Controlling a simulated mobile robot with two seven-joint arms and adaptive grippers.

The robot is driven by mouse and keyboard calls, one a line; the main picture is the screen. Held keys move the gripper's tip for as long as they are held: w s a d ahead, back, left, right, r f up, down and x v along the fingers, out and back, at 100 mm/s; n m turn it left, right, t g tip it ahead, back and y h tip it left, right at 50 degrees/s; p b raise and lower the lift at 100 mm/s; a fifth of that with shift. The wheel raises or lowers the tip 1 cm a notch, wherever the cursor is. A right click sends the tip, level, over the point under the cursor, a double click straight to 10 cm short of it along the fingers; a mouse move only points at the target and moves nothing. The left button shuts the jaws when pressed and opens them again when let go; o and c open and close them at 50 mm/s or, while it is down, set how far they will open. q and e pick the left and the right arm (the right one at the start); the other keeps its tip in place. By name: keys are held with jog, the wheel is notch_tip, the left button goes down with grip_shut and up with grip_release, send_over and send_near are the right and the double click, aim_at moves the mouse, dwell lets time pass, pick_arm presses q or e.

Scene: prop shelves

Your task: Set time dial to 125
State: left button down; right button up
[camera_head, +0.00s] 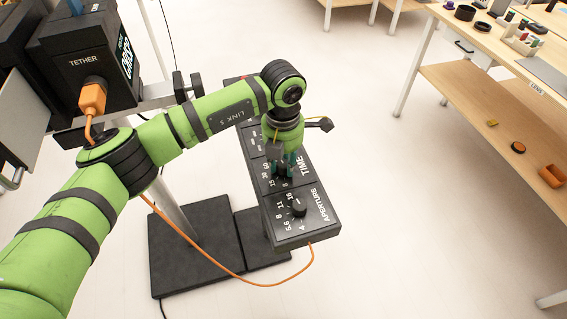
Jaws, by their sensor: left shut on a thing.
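A dark control box carries dial panels in a row. The time panel (304,166) is in the middle, with white numbers such as 15, 30 and 60 around its dial. My left gripper (281,168) reaches down from above and is shut on the time dial, which is mostly hidden between its fingers. The dial's pointer and the 125 mark cannot be made out. The aperture panel with its black aperture dial (298,208) is at the near end of the box and is free. My right gripper is not in view.
A black camera (82,55) marked TETHER stands at upper left. A wooden workbench (500,50) with small items is at right; floor between is clear.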

pick_arm(q)
jog(key=shift+s+a+f, duration=0.15)
jog(key=shift+s+f, duration=0.1)
jog(key=shift+f, duration=0.05)
jog(key=c, duration=1)
grip_release()
jog(key=shift+o, duration=0.4)
jog(key=shift+r, duration=0.2)
jog(key=shift+w, duration=0.1)
jog(key=shift+r, duration=0.1)
